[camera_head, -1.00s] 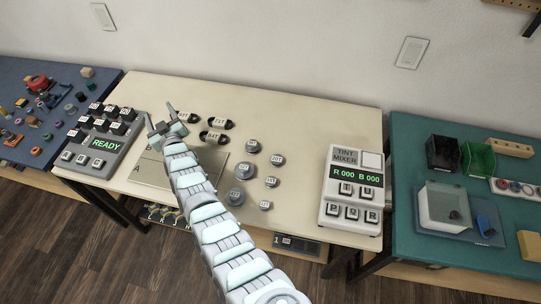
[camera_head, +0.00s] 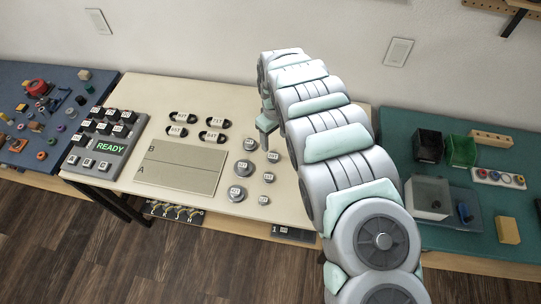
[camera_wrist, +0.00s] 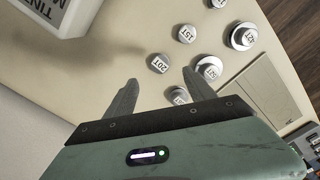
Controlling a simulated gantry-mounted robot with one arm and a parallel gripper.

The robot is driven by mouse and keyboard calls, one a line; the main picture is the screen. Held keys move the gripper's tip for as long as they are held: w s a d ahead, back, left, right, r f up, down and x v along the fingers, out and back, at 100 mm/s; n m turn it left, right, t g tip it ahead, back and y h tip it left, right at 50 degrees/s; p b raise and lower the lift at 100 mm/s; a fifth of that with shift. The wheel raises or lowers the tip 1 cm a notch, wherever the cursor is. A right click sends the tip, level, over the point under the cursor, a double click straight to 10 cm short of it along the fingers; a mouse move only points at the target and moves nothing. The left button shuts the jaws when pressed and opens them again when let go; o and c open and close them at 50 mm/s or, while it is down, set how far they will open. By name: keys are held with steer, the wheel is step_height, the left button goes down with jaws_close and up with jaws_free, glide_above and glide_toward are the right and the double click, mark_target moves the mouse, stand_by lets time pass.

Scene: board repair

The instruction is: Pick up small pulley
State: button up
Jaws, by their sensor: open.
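Several round grey pulleys with white tooth labels stand on the cream table in two columns. The right column holds the smaller ones: one labelled 20T (camera_head: 273,157), one that reads 15T (camera_head: 268,177) and the smallest (camera_head: 263,200) at the front. The left column holds larger pulleys (camera_head: 244,168). My gripper (camera_head: 267,132) points down at the back of the columns. In the wrist view, my gripper (camera_wrist: 160,78) is open and empty, with the 20T pulley (camera_wrist: 159,63) showing between and beyond the fingertips. The 15T pulley (camera_wrist: 185,34) lies farther out.
Several black belts (camera_head: 177,131) lie left of the pulleys, behind a flat board marked A and B (camera_head: 181,168). A keypad reading READY (camera_head: 108,145) stands at the table's left. The tint mixer (camera_wrist: 62,14) is hidden by my arm in the head view.

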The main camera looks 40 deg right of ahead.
glide_above(273, 157)
step_height(273, 157, down, 5)
steer(key=shift+s+f, duration=0.1)
steer(key=shift+s, duration=0.05)
steer(key=shift+d+f, duration=0.1)
steer(key=shift+f, duration=0.3)
steer(key=f, duration=0.2)
steer(key=f+b, duration=0.1)
steer(key=shift+w+f, duration=0.25)
steer(key=shift+f, duration=0.1)
steer(key=shift+s+f, duration=0.15)
steer(key=shift+f, duration=0.35)
steer(key=shift+r, duration=0.1)
steer(key=shift+c, duration=0.2)
jaws_close()
